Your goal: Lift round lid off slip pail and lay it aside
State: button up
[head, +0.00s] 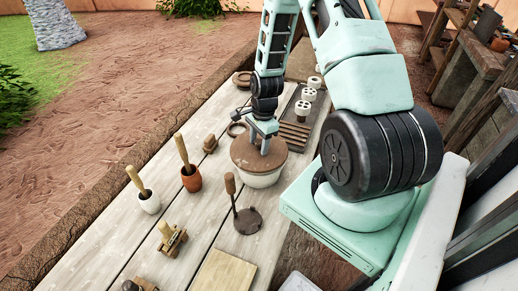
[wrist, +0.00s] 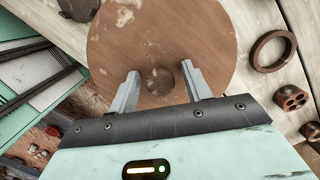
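The slip pail (head: 258,180) is a pale round vessel on the plank table. The brown round lid (head: 245,152) lies on top of it and covers its mouth. The lid (wrist: 130,45) fills the upper middle of the wrist view, with a small round knob (wrist: 160,80) near its lower edge there. My gripper (head: 264,146) points down over the lid from above. In the wrist view my gripper (wrist: 161,90) is open, with one finger on each side of the knob and a gap to each. The pail's body is hidden under the lid in the wrist view.
A wooden-handled tool with a dark round plate (head: 247,221) lies in front of the pail. Cups with tools, a white one (head: 149,203) and a terracotta one (head: 191,180), stand left. White spools (head: 302,109) stand back right.

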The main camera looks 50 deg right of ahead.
aim_at(259, 141)
jog(key=c, duration=0.7)
jog(key=shift+r, duration=0.1)
notch_tip(259, 141, up, 10)
jog(key=shift+f+b, duration=0.1)
jog(key=shift+b, duration=1.15)
jog(key=o, duration=0.3)
jog(key=c, duration=0.3)
jog(key=shift+r+p, duration=1.45)
jog(key=shift+r, duration=0.1)
